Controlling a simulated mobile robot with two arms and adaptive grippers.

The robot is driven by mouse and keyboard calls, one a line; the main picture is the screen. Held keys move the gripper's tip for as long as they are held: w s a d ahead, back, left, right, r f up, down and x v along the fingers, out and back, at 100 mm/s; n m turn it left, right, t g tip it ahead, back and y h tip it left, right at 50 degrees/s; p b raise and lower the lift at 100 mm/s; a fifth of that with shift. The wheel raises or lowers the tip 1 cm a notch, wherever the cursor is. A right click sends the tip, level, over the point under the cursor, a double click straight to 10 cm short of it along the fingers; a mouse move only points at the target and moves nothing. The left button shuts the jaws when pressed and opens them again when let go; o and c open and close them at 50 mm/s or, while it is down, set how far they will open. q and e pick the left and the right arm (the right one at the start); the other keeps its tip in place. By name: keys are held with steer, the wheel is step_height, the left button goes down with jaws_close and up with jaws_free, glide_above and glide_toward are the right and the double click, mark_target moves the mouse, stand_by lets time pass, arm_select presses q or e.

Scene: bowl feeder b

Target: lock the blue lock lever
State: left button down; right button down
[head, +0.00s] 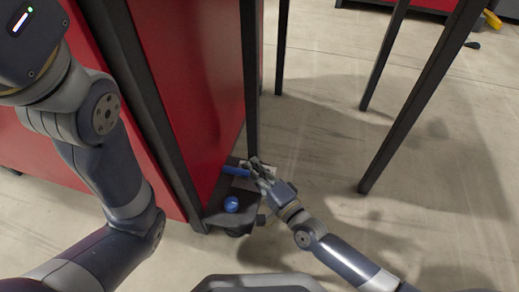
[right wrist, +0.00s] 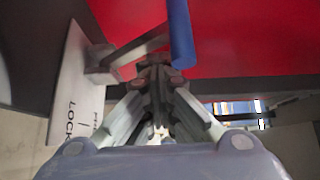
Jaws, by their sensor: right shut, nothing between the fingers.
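The blue lock lever (head: 237,171) is low on the dark ledge at the foot of the red machine. In the right wrist view the blue lever handle (right wrist: 180,35) hangs at the top centre, on a grey metal arm. A white plate (right wrist: 78,90) with the word LOCK is left of it. My right gripper (head: 256,165) is at the lever's right end; its fingertips (right wrist: 158,76) are shut and empty, just below the handle in the picture. I cannot tell whether they touch it. My left arm shows at the left, but its fingers are out of view.
A round blue knob (head: 231,204) is on the same ledge, nearer to me. The red panel (head: 200,90) and a black post (head: 250,80) rise beside the lever. Black legs (head: 415,105) stand at the right. The concrete floor between is clear.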

steer(key=shift+s+a+r, duration=0.1)
steer(key=shift+s+a, duration=0.35)
steer(key=shift+s, duration=0.05)
steer(key=d+v, duration=0.1)
steer(key=v, duration=1)
steer(key=shift+d, duration=0.2)
